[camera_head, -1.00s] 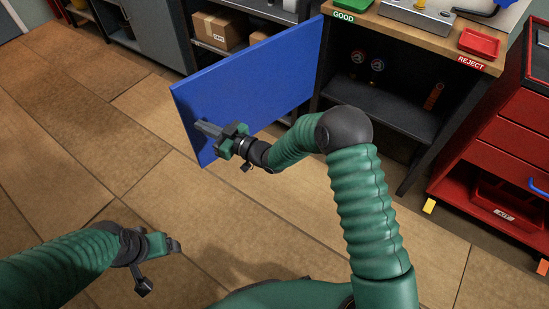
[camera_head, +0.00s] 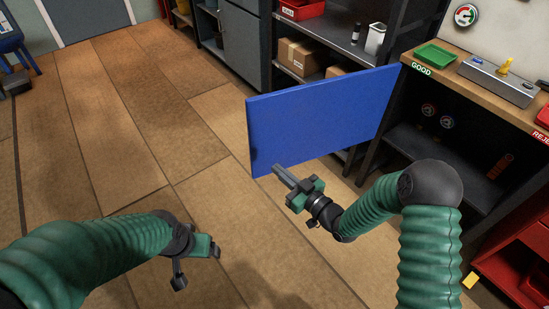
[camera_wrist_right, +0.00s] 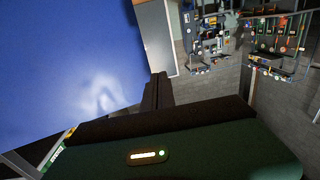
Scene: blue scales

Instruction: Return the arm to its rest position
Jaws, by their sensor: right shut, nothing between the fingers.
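My right gripper (camera_head: 285,177) is shut and empty. In the head view it points to the left, just in front of the lower part of the open blue cabinet door (camera_head: 318,118). Whether it touches the door is hard to tell. In the right wrist view the blue door (camera_wrist_right: 60,60) fills the left side, and the dark shut fingers (camera_wrist_right: 157,92) show near the middle. My left gripper (camera_head: 214,250) is low at the lower left of the head view, over the floor, pointing right. Its fingers are too small and edge-on to read.
The workbench (camera_head: 470,75) has a green tray (camera_head: 435,55) and a grey fixture (camera_head: 497,80) on top. Inside its open cabinet are gauges (camera_head: 447,122). A red tool cabinet (camera_head: 515,245) stands at the right. Shelves with boxes (camera_head: 300,55) stand behind the door.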

